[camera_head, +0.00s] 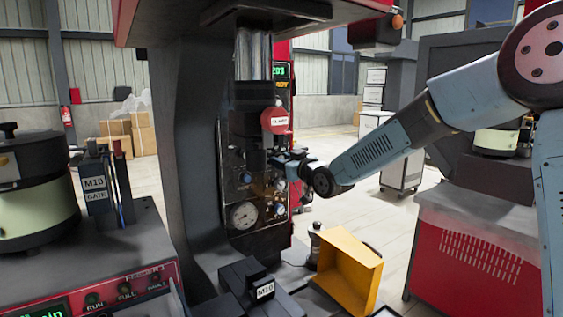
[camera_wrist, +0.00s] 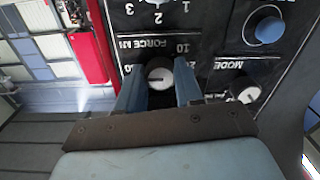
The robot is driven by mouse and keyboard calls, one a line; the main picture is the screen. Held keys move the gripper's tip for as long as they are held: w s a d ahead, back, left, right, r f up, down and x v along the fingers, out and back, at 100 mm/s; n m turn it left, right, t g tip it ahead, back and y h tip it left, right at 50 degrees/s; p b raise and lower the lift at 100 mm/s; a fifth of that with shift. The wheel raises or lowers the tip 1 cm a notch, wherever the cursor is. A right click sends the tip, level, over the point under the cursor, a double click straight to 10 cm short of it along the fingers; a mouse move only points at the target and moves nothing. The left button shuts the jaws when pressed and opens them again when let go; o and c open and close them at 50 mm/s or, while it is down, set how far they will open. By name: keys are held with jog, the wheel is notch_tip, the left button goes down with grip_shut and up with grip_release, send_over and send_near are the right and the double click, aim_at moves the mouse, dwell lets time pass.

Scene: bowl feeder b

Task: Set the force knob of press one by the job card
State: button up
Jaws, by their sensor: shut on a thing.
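The force knob (camera_wrist: 159,75) has a pale round face and sits on the dark press panel (camera_wrist: 205,45), under upside-down FORCE kN lettering. My gripper (camera_wrist: 160,88) has its two blue fingers on either side of this knob, shut on it. The knob's sides are hidden by the fingers, and its exact setting is hard to read. In the head view my gripper (camera_head: 281,163) reaches the front panel of the press (camera_head: 233,188) from the right; the knob itself is hidden there. I cannot make out a job card.
A mode knob (camera_wrist: 246,93) and a blue button (camera_wrist: 269,29) are beside the force knob. A red round button (camera_head: 275,120) is above my gripper, and a gauge (camera_head: 243,215) below. A yellow bin (camera_head: 348,272) and M10 block (camera_head: 263,291) stand in front of the press.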

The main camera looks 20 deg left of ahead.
jog(key=shift+a, duration=0.1)
jog(key=shift+c, duration=0.2)
jog(key=shift+n, duration=0.3)
jog(key=n, duration=1.7)
jog(key=n+h, duration=0.1)
jog(key=n, duration=0.7)
jog(key=shift+s+f, duration=0.1)
jog(key=shift+f, duration=0.2)
jog(key=shift+n, duration=0.4)
